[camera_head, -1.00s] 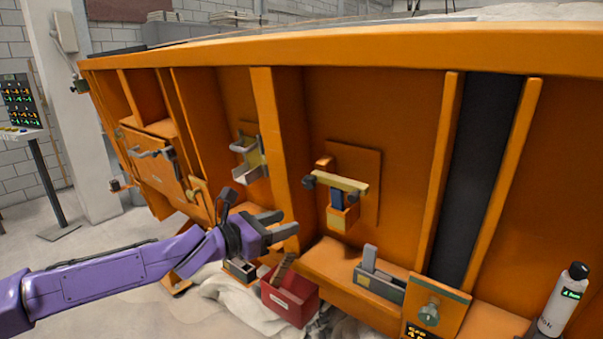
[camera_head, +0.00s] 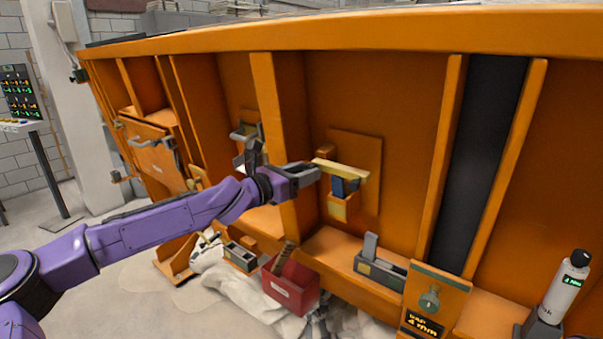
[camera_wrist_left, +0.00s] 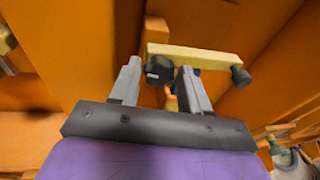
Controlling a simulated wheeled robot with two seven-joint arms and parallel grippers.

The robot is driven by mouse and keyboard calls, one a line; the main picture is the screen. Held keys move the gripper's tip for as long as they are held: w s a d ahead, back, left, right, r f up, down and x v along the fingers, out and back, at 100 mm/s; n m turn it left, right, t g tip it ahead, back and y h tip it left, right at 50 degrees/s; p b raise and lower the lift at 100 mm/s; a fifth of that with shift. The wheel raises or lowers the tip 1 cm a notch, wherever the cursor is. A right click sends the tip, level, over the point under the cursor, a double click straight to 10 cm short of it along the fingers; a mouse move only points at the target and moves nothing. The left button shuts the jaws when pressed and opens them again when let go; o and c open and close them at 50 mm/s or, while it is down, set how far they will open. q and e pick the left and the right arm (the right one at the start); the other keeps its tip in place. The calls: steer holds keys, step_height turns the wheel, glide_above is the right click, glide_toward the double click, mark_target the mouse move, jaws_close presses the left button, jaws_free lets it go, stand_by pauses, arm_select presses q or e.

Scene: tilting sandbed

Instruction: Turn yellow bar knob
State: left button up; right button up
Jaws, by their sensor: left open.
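The yellow bar knob (camera_head: 341,169) is mounted on an orange panel on the side of the orange sandbed, with a blue part below it. In the left wrist view the yellow bar (camera_wrist_left: 195,54) runs across the top, with a dark round cap at each end. My left gripper (camera_head: 314,174) is open, its fingertips at the left end of the bar. In the left wrist view the left gripper (camera_wrist_left: 158,80) has the bar's left dark cap between or just beyond its fingertips; I cannot tell if they touch. My right gripper is not in view.
An orange upright rib (camera_head: 272,130) stands left of the knob, close to my left wrist. Below are a red bin (camera_head: 290,288), a grey block fixture (camera_head: 380,270) on the ledge and a bottle (camera_head: 566,288) at right. A handled panel (camera_head: 152,155) is at left.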

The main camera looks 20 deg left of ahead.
arm_select(q)
steer(key=c, duration=0.7)
steer(key=shift+m, duration=0.3)
steer(key=m+y+b, duration=0.1)
steer(key=m, duration=0.2)
steer(key=m+y, duration=0.1)
steer(key=m, duration=0.2)
steer(key=m+t+y+b, duration=0.1)
steer(key=m+y, duration=0.1)
steer(key=shift+s+d+r+m+b, duration=0.1)
steer(key=shift+s+d+m+b, duration=0.05)
steer(key=shift+d+m+b, duration=0.2)
steer(key=shift+m, duration=0.25)
steer(key=o, duration=0.7)
